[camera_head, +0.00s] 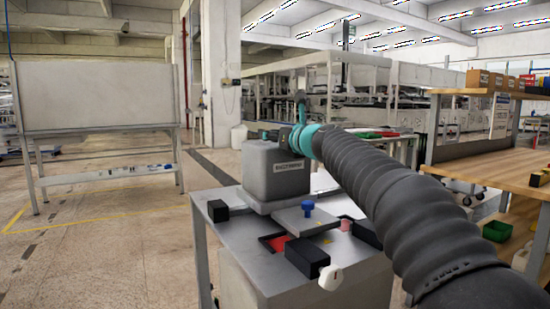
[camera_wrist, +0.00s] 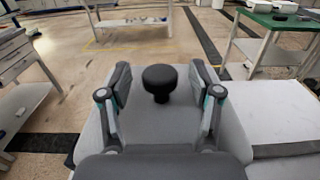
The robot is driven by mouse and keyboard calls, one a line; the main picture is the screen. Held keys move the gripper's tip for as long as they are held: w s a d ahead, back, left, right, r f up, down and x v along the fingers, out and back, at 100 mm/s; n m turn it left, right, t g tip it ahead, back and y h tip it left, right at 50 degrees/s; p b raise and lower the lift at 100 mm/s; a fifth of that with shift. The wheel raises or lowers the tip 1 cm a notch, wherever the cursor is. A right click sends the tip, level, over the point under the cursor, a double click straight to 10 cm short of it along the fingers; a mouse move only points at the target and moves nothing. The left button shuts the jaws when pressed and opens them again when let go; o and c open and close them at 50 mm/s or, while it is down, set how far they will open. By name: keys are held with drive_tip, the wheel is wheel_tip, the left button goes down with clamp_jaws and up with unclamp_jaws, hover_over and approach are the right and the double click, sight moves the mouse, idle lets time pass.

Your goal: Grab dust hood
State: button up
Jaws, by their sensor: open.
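The dust hood (camera_head: 276,177) is a grey box with rounded edges and a dark label on its front. It stands upright on the back of a grey metal table (camera_head: 232,232). In the wrist view its grey top (camera_wrist: 160,125) fills the lower middle, with a round black knob (camera_wrist: 160,80) standing up from it. My gripper (camera_wrist: 161,78) is open, with one finger left of the knob and one right, and a gap on each side. In the head view my gripper (camera_head: 290,137) is just above the hood's top; the knob cannot be made out there.
On the table in front of the hood are a metal plate with a blue knob (camera_head: 308,207), a red recess (camera_head: 278,243), black blocks (camera_head: 307,257) and a white tag (camera_head: 330,277). A wooden bench (camera_head: 490,165) stands right. A white board (camera_head: 98,95) stands left, with open floor before it.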

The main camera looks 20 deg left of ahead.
drive_tip(key=shift+w+a, duration=0.15)
clamp_jaws()
drive_tip(key=shift+r, duration=0.15)
